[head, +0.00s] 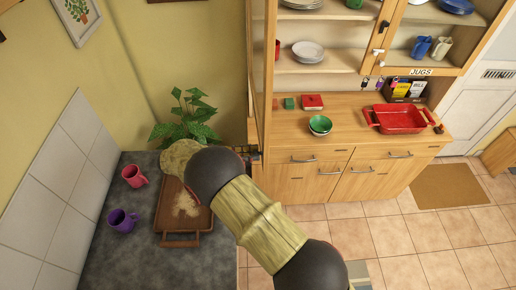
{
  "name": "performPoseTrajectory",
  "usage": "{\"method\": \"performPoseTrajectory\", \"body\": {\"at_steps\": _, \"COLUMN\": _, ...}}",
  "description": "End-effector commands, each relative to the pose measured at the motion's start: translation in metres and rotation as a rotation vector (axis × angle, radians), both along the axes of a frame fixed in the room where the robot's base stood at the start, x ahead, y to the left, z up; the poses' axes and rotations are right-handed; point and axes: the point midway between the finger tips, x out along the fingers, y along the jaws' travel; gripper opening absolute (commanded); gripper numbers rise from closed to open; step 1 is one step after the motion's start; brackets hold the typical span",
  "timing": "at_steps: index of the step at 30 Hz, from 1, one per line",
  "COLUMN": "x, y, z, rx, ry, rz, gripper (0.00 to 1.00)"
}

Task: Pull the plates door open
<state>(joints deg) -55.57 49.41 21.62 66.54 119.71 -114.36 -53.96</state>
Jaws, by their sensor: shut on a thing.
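The plates door (270,60) is a tall wooden-framed door at the left side of the upper cabinet. It appears swung outward and is seen nearly edge-on. Stacked plates (308,50) show on the shelves behind it, with nothing across them. My gripper (251,156) is only partly in view beside the door's lower end, mostly hidden behind my arm's black joint. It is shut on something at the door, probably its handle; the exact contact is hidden.
The jugs door (420,71) on the right looks closed. The wooden counter (350,130) holds a red dish (399,119) and green bowls (320,125). A wooden tray (180,240), a red mug (134,176), a purple mug (122,220) and a plant (188,115) are at left.

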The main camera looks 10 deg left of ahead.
Motion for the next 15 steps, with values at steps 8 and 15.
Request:
{"method": "performPoseTrajectory", "body": {"at_steps": 8, "x": 0.0009, "y": 0.0093, "z": 0.0073, "rx": 0.003, "ry": -0.013, "rz": -0.008, "gripper": 0.0}}
{"method": "performPoseTrajectory", "body": {"at_steps": 15, "x": 0.0008, "y": 0.0096, "z": 0.0072, "rx": 0.004, "ry": -0.012, "rz": -0.009, "gripper": 0.0}}
